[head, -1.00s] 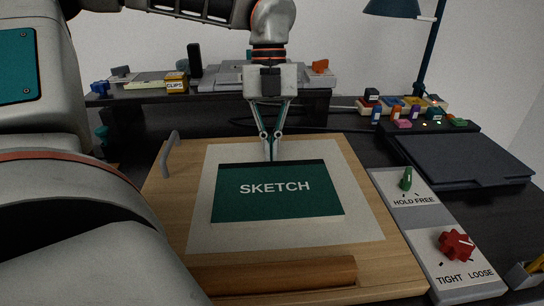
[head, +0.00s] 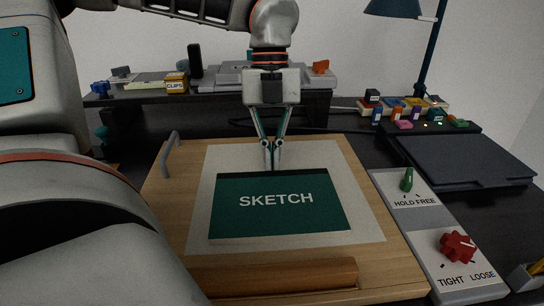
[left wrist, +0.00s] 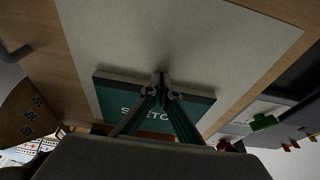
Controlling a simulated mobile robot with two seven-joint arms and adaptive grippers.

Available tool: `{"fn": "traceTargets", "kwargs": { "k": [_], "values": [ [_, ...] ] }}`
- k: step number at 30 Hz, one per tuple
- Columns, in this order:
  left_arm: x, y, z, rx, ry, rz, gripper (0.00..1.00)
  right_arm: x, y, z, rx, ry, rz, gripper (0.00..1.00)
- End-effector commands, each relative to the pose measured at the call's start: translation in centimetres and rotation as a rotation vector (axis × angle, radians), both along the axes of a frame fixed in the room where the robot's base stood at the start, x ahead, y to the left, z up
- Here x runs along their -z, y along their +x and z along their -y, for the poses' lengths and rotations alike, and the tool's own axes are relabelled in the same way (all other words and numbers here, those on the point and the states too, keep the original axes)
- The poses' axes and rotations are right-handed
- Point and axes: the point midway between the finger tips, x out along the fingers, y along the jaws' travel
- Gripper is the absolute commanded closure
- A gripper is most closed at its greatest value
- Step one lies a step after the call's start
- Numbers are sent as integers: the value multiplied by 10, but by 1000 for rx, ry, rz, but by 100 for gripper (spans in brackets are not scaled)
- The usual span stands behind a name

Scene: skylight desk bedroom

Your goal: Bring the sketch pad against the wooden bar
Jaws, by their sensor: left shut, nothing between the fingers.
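The sketch pad (head: 278,218) is dark green with "SKETCH" on it. It lies flat on a pale sheet (head: 359,218) on the wooden board (head: 163,212). The wooden bar (head: 270,274) runs across the board's near edge, with a gap between it and the pad. My left gripper (head: 272,168) is shut and empty, pointing down at the pad's far edge. In the left wrist view its fingertips (left wrist: 162,80) are at the edge of the pad (left wrist: 112,88); whether they touch is hard to tell. My right gripper is not in view.
A grey panel (head: 431,222) right of the board carries a green knob (head: 406,180) marked HOLD/FREE and a red knob (head: 457,247) marked TIGHT/LOOSE. A grey handle (head: 168,152) stands at the board's left. A dark shelf (head: 300,108) lies behind; a dark flat case (head: 462,162) sits right.

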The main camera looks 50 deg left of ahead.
Motion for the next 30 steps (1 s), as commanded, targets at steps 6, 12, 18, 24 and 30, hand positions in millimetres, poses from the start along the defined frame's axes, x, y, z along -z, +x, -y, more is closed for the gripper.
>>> {"fn": "traceTargets", "kwargs": {
  "k": [6,12,18,24,30],
  "values": [
    [1,-4,5,1,0,-1,100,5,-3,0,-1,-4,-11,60],
    [1,-7,9,1,0,-1,100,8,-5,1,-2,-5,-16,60],
    [2,-10,13,1,0,-2,100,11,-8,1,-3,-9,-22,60],
    [2,-14,18,1,-1,-3,100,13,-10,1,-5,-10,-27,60],
    [3,-17,22,1,-1,-4,100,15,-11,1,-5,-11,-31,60]
  ]
}}
